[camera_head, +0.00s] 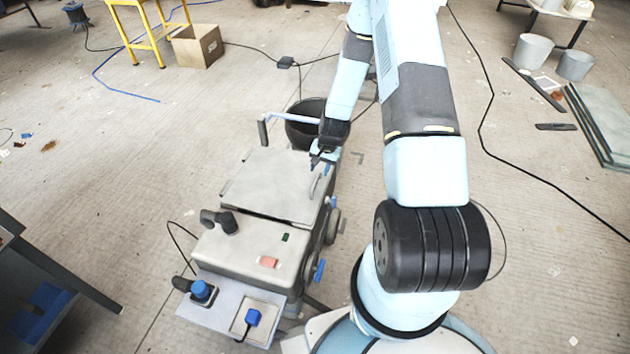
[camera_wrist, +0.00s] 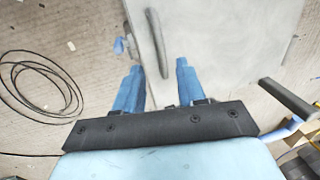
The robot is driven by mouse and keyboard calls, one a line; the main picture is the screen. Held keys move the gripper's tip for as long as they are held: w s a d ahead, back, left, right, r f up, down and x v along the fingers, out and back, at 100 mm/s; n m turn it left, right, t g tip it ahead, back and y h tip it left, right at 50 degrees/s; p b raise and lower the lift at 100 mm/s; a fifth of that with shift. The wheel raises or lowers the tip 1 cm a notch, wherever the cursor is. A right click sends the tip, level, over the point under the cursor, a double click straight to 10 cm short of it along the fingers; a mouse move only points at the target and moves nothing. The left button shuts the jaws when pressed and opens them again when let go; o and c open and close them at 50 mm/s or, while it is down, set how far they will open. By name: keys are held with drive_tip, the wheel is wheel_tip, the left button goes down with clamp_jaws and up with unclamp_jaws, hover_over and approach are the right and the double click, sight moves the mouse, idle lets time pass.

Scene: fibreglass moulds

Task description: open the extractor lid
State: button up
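The extractor (camera_head: 262,246) is a grey boxy machine to the left of my arm in the head view. Its lid (camera_head: 270,183) is a pale grey flat panel lying shut on top, and it also fills the upper middle of the wrist view (camera_wrist: 225,45). A curved grey lid handle (camera_head: 315,184) stands near the lid's right edge. In the wrist view the handle (camera_wrist: 158,44) lies just beyond my fingertips, roughly between their lines. My gripper (camera_wrist: 158,66) has its two blue fingers apart with nothing between them. In the head view my gripper (camera_head: 323,158) is above the lid's far right corner.
A black bucket (camera_head: 303,128) stands behind the extractor by a light blue push bar (camera_head: 292,117). A shelf (camera_head: 236,310) with blue-topped items is at its front. A cardboard box (camera_head: 197,46) and cables lie farther off. The floor to the left is mostly clear.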

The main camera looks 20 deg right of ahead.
sight(315, 183)
drive_tip(key=shift+w+a+f, duration=0.15)
drive_tip(key=shift+a+f, duration=0.05)
drive_tip(key=shift+f, duration=1)
drive_tip(key=shift+w+a+f, duration=0.1)
drive_tip(key=shift+a+f, duration=0.1)
drive_tip(key=shift+f, duration=1.05)
drive_tip(key=shift+w+a+f, duration=0.15)
drive_tip(key=shift+a+f, duration=0.05)
drive_tip(key=shift+f, duration=1)
drive_tip(key=shift+c, duration=0.3)
clamp_jaws()
